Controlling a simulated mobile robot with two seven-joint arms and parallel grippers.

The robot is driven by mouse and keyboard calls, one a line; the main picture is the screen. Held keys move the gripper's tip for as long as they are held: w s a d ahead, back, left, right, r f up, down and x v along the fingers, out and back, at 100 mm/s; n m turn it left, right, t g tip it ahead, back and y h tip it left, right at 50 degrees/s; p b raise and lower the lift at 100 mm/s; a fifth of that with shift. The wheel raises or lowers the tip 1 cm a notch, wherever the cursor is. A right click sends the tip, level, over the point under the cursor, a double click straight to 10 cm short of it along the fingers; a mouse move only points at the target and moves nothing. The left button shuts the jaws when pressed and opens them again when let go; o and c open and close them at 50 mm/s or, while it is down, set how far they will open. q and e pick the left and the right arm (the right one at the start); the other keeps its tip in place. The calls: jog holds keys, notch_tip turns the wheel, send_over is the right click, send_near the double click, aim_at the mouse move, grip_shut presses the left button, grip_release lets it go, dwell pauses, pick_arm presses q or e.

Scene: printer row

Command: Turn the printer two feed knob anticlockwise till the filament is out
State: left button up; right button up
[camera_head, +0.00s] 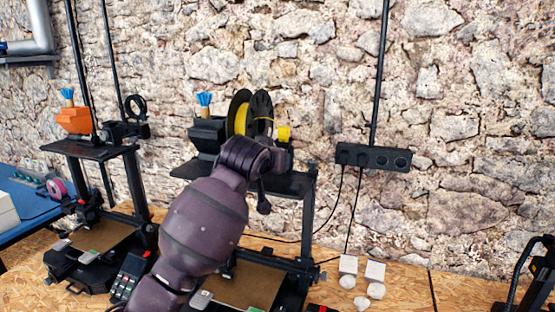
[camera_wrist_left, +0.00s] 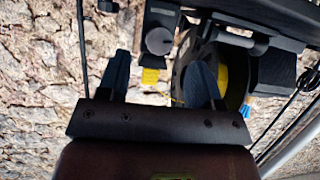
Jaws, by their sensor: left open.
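The middle printer (camera_head: 309,225) carries a black spool of yellow filament (camera_head: 241,114) on its top shelf. In the left wrist view, a round grey knob (camera_wrist_left: 159,41) shows on a dark block under the frame, with a yellow block (camera_wrist_left: 150,76) beside it. My left gripper (camera_wrist_left: 161,62) is open, its two blue-grey fingers on either side of the knob in the picture, with gaps showing. I cannot tell how far off the knob is in depth. In the head view my left wrist hides the jaws and the knob. My right gripper is not in view.
Another printer with an orange box (camera_head: 73,120) stands at left. A black socket strip (camera_head: 373,157) with cables is on the stone wall. White blocks (camera_head: 375,271) and pale lumps lie on the wooden bench. A dark curved object (camera_head: 527,275) stands at the right edge.

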pick_arm(q)
jog(key=shift+p+x, duration=0.35)
jog(key=shift+x, duration=2.25)
jog(key=c, duration=0.9)
